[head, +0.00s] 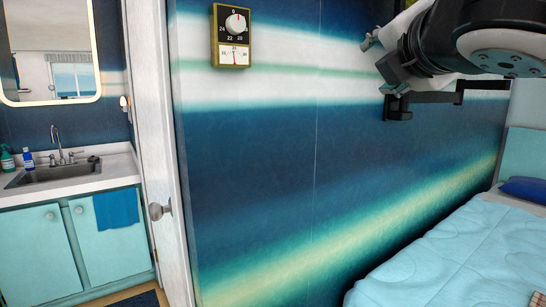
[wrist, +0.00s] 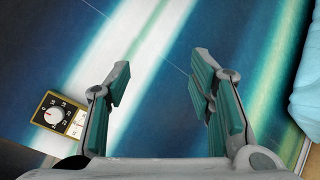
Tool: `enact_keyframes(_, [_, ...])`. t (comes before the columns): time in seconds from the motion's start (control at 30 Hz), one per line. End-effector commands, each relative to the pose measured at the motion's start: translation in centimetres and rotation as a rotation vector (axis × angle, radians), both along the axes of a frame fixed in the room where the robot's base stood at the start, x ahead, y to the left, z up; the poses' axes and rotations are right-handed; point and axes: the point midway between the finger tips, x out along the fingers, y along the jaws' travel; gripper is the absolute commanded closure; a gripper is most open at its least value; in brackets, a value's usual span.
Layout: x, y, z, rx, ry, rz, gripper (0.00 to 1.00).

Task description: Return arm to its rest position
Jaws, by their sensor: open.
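My gripper (wrist: 158,85) is open and empty in the wrist view, with its two teal-padded fingers spread apart and the striped wall behind them. In the head view my arm shows at the upper right, in front of the wall and above the bed; the fingertips are hard to make out there. A thermostat (head: 232,36) with a gold frame and a white dial is on the wall. It also shows at the lower left of the wrist view (wrist: 60,116), left of the gripper and apart from it.
The blue striped wall (head: 300,160) fills the middle. A bed (head: 450,255) with a light blue cover is at the lower right. A black wall bracket (head: 430,98) is below my arm. A white door (head: 155,150) stands left, beside a sink (head: 55,173).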

Motion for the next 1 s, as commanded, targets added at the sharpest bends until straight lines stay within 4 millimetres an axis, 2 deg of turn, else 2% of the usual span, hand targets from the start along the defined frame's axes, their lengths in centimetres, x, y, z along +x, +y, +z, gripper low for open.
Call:
enact_keyframes(0.03, [-0.9,-2.2,-2.4,0.152,0.048,-0.091,0.51])
enact_keyframes(0.1, [-2.4,-5.0,-6.2,0.372,0.116,-0.227,0.51])
enact_keyframes(0.17, [-4.1,-6.8,-9.5,0.549,0.171,-0.344,0.51])
enact_keyframes(0.2, [-5.3,-7.7,-11.8,0.662,0.208,-0.424,0.51])
enact_keyframes(0.27, [-7.4,-8.7,-15.2,0.826,0.260,-0.545,0.51])
enact_keyframes(0.3, [-9.0,-9.2,-17.6,0.929,0.296,-0.629,0.51])
enact_keyframes(0.4, [-13.2,-9.3,-22.9,1.164,0.382,-0.842,0.51])
enact_keyframes(0.5, [-17.3,-8.4,-27.1,1.355,0.460,-1.045,0.51])
enact_keyframes(0.6, [-21.1,-6.9,-30.3,1.500,0.531,-1.231,0.51])
enact_keyframes(0.8, [-27.9,-3.0,-34.4,1.703,0.667,-1.583,0.51])
enact_keyframes(0.83, [-28.5,-2.6,-34.4,1.720,0.680,-1.620,0.51])
enact_keyframes(0.9, [-28.1,-2.8,-32.5,1.727,0.663,-1.581,0.51])
enact_keyframes(1.0, [-27.9,-2.8,-30.7,1.743,0.650,-1.552,0.51])
